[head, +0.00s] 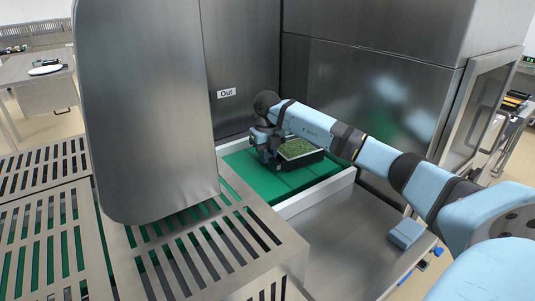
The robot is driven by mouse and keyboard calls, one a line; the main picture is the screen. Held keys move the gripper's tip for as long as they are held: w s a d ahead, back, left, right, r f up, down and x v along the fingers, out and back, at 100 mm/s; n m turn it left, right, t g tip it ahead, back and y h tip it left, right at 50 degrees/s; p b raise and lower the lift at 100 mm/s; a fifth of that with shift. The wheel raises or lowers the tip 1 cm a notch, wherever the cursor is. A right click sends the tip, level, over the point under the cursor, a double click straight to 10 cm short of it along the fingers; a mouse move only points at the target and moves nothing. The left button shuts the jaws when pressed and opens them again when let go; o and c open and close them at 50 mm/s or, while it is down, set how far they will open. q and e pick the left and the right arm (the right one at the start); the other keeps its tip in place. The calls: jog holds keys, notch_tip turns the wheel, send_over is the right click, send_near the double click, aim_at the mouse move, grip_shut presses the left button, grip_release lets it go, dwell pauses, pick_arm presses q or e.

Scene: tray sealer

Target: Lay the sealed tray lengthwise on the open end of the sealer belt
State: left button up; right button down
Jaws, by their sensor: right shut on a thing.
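The sealed tray (300,150), black with green contents under its lid, is at the green sealer belt (240,168), near the belt's right side. My right gripper (268,155) reaches in from the right and is shut on the tray's left end. The gripper partly hides that end. I cannot tell whether the tray's underside fully touches the belt. My left gripper does not show.
A white rail (318,192) edges the belt on the right. A steel wall with an "Out" label (226,93) stands behind. A large steel housing (145,110) and slotted covers (205,250) are at left. A blue block (405,233) lies on the steel table (345,245).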

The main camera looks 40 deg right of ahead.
jog(key=shift+r, duration=0.1)
dwell(0.7)
jog(key=shift+p, duration=0.45)
jog(key=c, duration=1)
grip_release()
jog(key=c, duration=0.3)
